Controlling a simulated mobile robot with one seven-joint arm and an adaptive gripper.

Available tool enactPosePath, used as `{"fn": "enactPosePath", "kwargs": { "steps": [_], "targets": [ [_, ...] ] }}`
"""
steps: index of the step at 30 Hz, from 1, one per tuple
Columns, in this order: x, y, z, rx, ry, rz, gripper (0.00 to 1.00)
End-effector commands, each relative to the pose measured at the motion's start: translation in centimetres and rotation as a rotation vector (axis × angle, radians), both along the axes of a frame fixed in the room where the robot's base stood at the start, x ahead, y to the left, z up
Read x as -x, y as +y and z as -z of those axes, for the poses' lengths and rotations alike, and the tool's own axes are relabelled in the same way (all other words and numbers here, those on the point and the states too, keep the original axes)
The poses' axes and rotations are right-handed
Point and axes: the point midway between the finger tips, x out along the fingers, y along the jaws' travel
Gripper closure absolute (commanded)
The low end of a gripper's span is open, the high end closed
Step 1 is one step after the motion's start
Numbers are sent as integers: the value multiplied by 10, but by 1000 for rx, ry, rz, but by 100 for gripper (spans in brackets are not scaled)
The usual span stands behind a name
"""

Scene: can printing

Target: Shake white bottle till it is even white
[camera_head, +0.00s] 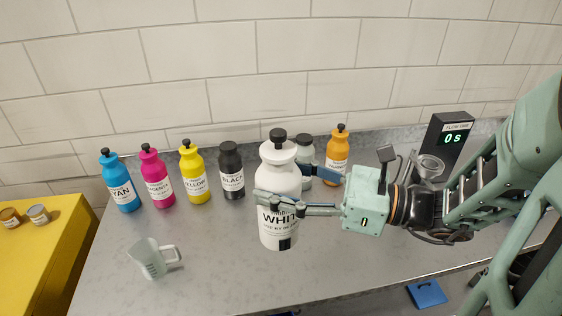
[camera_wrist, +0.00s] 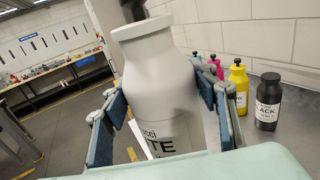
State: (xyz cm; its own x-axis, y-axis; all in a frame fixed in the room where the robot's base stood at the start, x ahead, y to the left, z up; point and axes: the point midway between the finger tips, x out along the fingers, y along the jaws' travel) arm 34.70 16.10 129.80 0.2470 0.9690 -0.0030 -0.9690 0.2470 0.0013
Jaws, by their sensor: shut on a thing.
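The white bottle (camera_head: 279,234) has a black cap and a label with black lettering. It stands upright in the head view, in front of the row of other bottles. My gripper (camera_head: 300,190) reaches it from the right and is shut around its body, one finger on the near side and one behind. In the wrist view the white bottle (camera_wrist: 158,80) fills the middle, looks tilted, and sits between both fingers (camera_wrist: 165,105). Its outside is plain white; its contents cannot be seen. Whether its base touches the counter is unclear.
Cyan (camera_head: 120,183), magenta (camera_head: 156,178), yellow (camera_head: 194,175) and black (camera_head: 231,172) bottles stand along the back. An orange bottle (camera_head: 338,150) and a timer reading 0 s (camera_head: 447,139) are to the right. A clear measuring cup (camera_head: 151,260) stands front left on the grey counter (camera_head: 205,275).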

Motion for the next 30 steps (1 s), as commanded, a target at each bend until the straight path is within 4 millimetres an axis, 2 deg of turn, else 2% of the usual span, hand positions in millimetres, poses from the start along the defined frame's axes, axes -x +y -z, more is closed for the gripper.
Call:
{"fn": "enactPosePath", "kwargs": {
  "steps": [2, 4, 5, 9, 12, 18, 20, 25, 27, 29, 30],
  "targets": [
    [-1, -1, 17, -9, 5, 1, 100],
    [-1, 0, 20, -6, -5, 1, 100],
    [-1, 0, 14, -3, -11, 1, 100],
    [-1, 0, -28, 1, -21, 1, 100],
    [-1, 0, -36, -3, -8, 2, 100],
    [-1, -1, 18, -9, 5, 1, 100],
    [-1, 0, 20, -7, -3, 1, 100],
    [-1, 0, -25, 3, -22, 1, 100],
    [-1, 0, -37, 0, -15, 2, 100],
    [-1, -1, -33, -5, -3, 2, 100],
    [-1, -1, -20, -9, 6, 2, 100]
  ]
}}
